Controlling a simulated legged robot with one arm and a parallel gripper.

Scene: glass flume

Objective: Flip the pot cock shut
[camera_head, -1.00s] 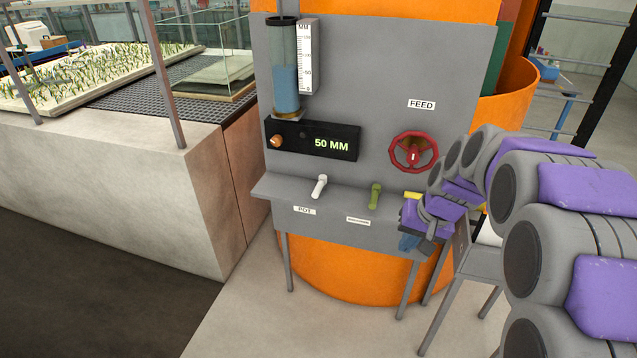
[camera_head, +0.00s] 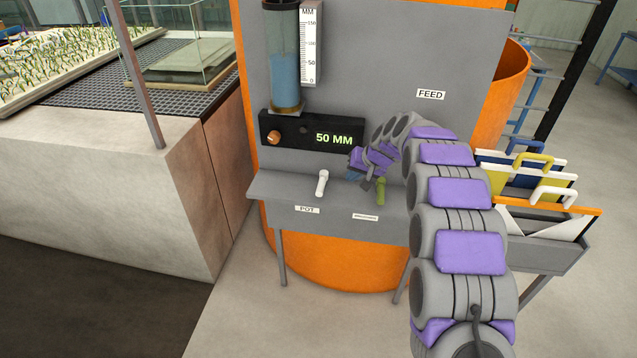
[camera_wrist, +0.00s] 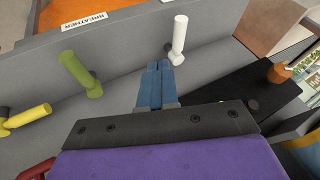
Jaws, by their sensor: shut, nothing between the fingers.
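The pot cock is a white lever (camera_head: 322,182) on the grey ledge, above the label POT (camera_head: 307,209). Its handle stands up, slightly tilted, in the head view. It also shows in the wrist view (camera_wrist: 179,38), just right of and beyond my fingertips. My gripper (camera_head: 354,174) is above the ledge, to the right of the white lever and apart from it. In the wrist view, its blue fingers (camera_wrist: 157,75) are together with nothing between them.
A green lever (camera_head: 381,190) stands right of the white one; the wrist view shows its label, BREATHER (camera_wrist: 84,19). A yellow lever (camera_wrist: 28,118) is farther along. A black display (camera_head: 312,132) reads 50 MM behind the ledge. A rack with handled boards (camera_head: 540,185) stands right.

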